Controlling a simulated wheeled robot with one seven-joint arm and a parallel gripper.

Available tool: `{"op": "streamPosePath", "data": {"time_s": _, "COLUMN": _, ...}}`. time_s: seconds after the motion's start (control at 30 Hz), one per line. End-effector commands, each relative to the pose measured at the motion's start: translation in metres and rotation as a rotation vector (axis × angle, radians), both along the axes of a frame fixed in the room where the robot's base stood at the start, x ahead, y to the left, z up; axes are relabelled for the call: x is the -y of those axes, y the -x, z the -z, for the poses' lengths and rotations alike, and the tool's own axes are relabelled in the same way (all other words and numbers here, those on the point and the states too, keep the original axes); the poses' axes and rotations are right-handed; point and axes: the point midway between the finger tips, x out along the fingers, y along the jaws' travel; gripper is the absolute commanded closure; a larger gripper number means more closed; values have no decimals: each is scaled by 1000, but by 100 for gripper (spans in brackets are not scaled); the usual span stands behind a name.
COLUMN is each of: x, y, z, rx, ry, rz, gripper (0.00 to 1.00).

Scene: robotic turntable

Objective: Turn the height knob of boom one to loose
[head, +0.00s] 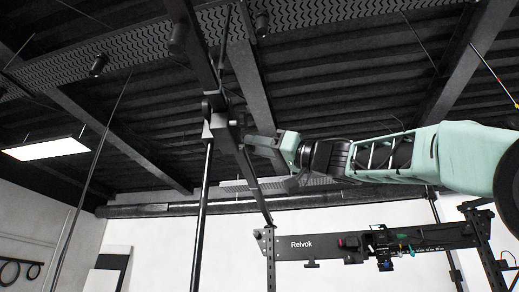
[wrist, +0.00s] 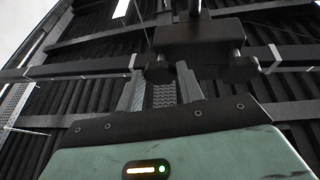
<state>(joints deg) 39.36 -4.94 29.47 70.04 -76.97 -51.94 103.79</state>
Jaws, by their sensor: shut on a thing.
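Boom one appears as a dark boom (head: 238,150) on a black upright stand pole (head: 202,200) in the head view. A dark clamp block joins them at the pole top (head: 220,128). My gripper (head: 252,141) reaches this joint from the right. In the wrist view, my gripper (wrist: 160,82) has its two pale fingers on either side of a small dark round knob (wrist: 160,69). The knob sits under a dark block (wrist: 198,45), and I take it as the height knob. The fingers are shut on it. Its marking and turn angle cannot be read.
A second dark round knob (wrist: 240,69) sits at the block's right side. A Relvok frame (head: 330,245) with small devices stands below my arm. Thin poles and a lit ceiling panel (head: 45,149) are at the left. Dark beams cross overhead.

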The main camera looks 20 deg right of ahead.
Motion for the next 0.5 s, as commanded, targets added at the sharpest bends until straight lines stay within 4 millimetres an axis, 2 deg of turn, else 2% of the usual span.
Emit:
{"op": "streamPosePath", "data": {"time_s": 0.27, "x": 1, "y": -1, "z": 0, "rx": 55, "ry": 31, "rz": 0, "gripper": 86}}
{"op": "streamPosePath", "data": {"time_s": 0.5, "x": 3, "y": -3, "z": 1, "rx": 200, "ry": 115, "rz": -2, "gripper": 86}}
